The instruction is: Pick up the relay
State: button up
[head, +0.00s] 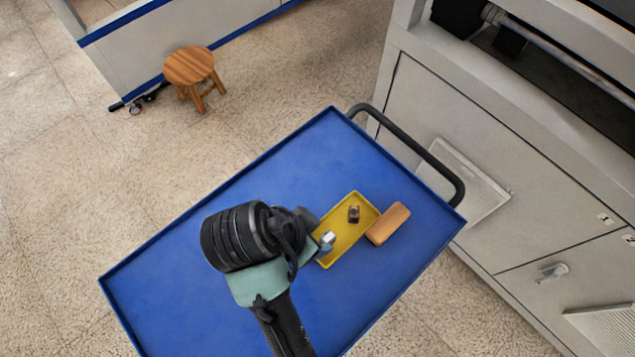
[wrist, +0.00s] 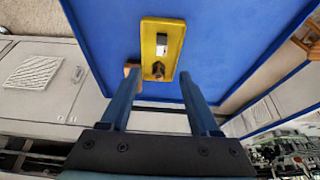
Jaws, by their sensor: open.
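A yellow tray (head: 340,246) lies on the blue cart top and holds two small parts. One is a dark brown part (head: 354,213), which in the wrist view (wrist: 158,69) sits at the tray end nearer my fingers. The other is a pale silver and dark block (head: 327,238), also seen in the wrist view (wrist: 162,44). I cannot tell for sure which is the relay. My gripper (wrist: 159,76) is open and empty, its fingers pointing toward the tray from above, apart from both parts. In the head view my wrist partly covers the tray's near end.
A wooden block (head: 388,223) lies close beside the tray. The blue cart (head: 170,270) has a raised rim and a black handle (head: 420,150); its left side is clear. A grey machine cabinet (head: 470,120) stands right, a wooden stool (head: 190,68) on the floor behind.

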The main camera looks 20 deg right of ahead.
send_over(328, 237)
jog(key=s+a, duration=0.1)
jog(key=a, duration=0.1)
jog(key=f, duration=0.6)
jog(key=shift+d+f, duration=0.25)
jog(key=shift+f, duration=0.1)
jog(key=shift+a+x, duration=0.1)
jog(key=shift+x, duration=1.3)
jog(key=shift+a+x, duration=0.15)
jog(key=shift+x, duration=1.25)
jog(key=shift+w, duration=0.15)
grip_shut()
